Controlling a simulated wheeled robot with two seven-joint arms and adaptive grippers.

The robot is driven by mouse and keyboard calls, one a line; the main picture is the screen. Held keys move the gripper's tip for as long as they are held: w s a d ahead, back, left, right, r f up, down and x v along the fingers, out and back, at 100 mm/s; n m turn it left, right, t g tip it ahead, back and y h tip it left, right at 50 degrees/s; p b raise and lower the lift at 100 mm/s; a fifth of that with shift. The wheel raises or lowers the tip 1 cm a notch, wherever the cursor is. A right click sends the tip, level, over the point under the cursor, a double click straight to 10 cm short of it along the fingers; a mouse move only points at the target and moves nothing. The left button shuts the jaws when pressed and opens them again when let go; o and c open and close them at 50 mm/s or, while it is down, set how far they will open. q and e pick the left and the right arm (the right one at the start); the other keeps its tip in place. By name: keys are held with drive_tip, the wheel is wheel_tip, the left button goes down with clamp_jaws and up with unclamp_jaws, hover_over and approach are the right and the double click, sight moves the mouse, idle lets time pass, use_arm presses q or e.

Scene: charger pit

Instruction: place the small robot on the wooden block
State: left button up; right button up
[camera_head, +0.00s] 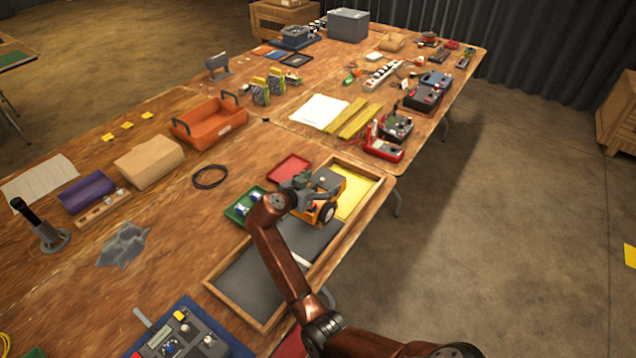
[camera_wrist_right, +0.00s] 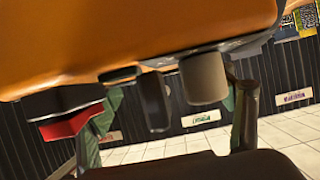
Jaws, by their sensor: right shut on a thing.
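My right gripper (camera_head: 303,186) is shut on the small robot (camera_head: 328,208), an orange body with dark wheels and a grey top. It is held over the wooden-framed tray, near the yellow sheet; whether it touches the tray is hard to tell. In the right wrist view the orange body (camera_wrist_right: 130,45) fills the top, very close, with grey and red parts below it. A tan block-like box (camera_head: 149,161), possibly the wooden block, sits on the table to the left, apart from the gripper. My left gripper is not in view.
The wooden-framed tray (camera_head: 238,311) has a dark base and a yellow sheet (camera_head: 355,192). A green tray (camera_head: 240,210) and red tray (camera_head: 289,168) lie beside it.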

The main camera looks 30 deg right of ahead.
sight(321, 189)
drive_tip(key=f, duration=0.1)
drive_tip(key=w+f+b, duration=0.1)
drive_tip(key=f+b, duration=0.1)
drive_tip(key=f, duration=0.1)
drive_tip(key=shift+w+d, duration=0.2)
drive_tip(key=shift+d, duration=0.2)
drive_tip(key=shift+f, duration=0.25)
drive_tip(key=shift+s+r, duration=0.15)
drive_tip(key=shift+f+b, duration=0.25)
drive_tip(key=shift+b, duration=0.1)
drive_tip(key=shift+f, duration=0.15)
drive_tip(key=o, duration=1.6)
drive_tip(key=shift+f, duration=0.3)
drive_tip(key=o, duration=0.3)
drive_tip(key=shift+s+r, duration=0.1)
drive_tip(key=shift+r, duration=0.05)
drive_tip(key=shift+o, duration=0.9)
